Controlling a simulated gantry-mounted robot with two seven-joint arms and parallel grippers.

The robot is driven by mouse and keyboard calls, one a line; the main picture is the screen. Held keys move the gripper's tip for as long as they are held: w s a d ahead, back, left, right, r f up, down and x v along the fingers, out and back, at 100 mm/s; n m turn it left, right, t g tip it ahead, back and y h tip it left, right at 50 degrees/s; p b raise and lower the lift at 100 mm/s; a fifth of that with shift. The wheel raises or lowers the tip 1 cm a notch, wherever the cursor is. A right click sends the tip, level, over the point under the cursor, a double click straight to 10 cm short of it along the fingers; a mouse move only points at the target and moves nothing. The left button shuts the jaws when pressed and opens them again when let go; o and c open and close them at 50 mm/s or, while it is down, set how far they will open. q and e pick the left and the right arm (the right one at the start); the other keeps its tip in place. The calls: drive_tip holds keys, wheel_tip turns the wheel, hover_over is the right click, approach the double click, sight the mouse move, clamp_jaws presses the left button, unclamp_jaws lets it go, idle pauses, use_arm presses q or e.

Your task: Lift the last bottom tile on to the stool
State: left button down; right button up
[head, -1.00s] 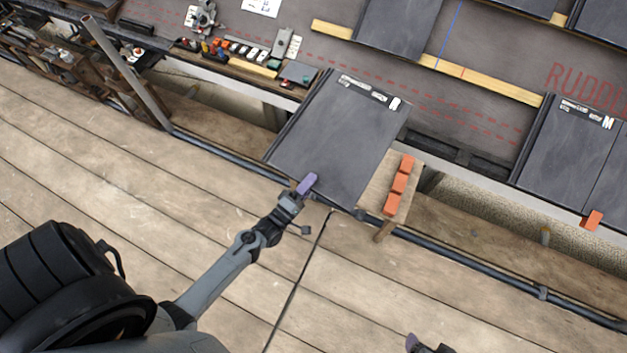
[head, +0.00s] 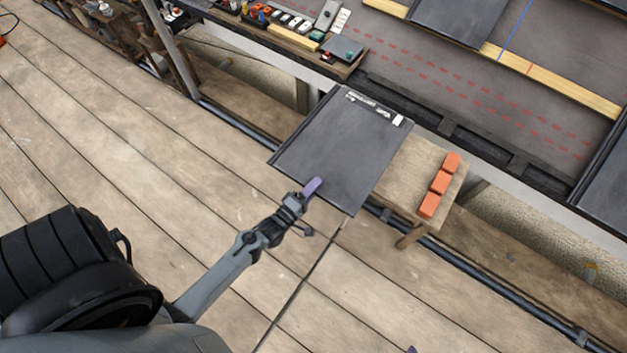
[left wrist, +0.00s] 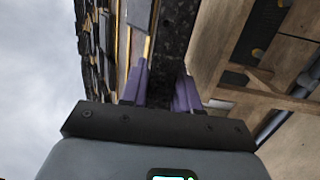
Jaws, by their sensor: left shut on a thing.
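My left gripper (head: 310,190) is shut on the near edge of a dark grey tile (head: 335,150) with a white label strip along its far edge. In the left wrist view its purple fingers (left wrist: 160,88) sit on either side of the dark tile edge (left wrist: 178,35). The wooden stool (head: 408,170) stands just right of the tile, and the tile hides its left part. I cannot tell whether the tile touches the stool. Only a purple tip of my right gripper (head: 411,349) shows at the bottom edge.
Several orange blocks (head: 439,185) stand in a row on the stool's right side. A dark pipe rail (head: 480,268) runs along the plank floor's edge. The roof with battens (head: 560,75) and other tiles (head: 458,18) lies beyond. A tool shelf (head: 300,40) is at the top.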

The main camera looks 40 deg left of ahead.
use_arm(q)
drive_tip(key=w+a+f+b, duration=0.1)
drive_tip(key=w+f+b, duration=0.7)
drive_tip(key=w+b, duration=0.2)
drive_tip(key=shift+a+f+b, duration=0.35)
drive_tip(key=shift+f+b, duration=0.05)
drive_tip(key=shift+b, duration=0.85)
drive_tip(key=shift+s+p, duration=0.1)
drive_tip(key=shift+p, duration=0.2)
idle(0.6)
drive_tip(key=shift+f+b, duration=0.6)
drive_tip(key=shift+f, duration=0.25)
idle(0.4)
idle(1.0)
drive_tip(key=shift+f, duration=0.6)
idle(0.5)
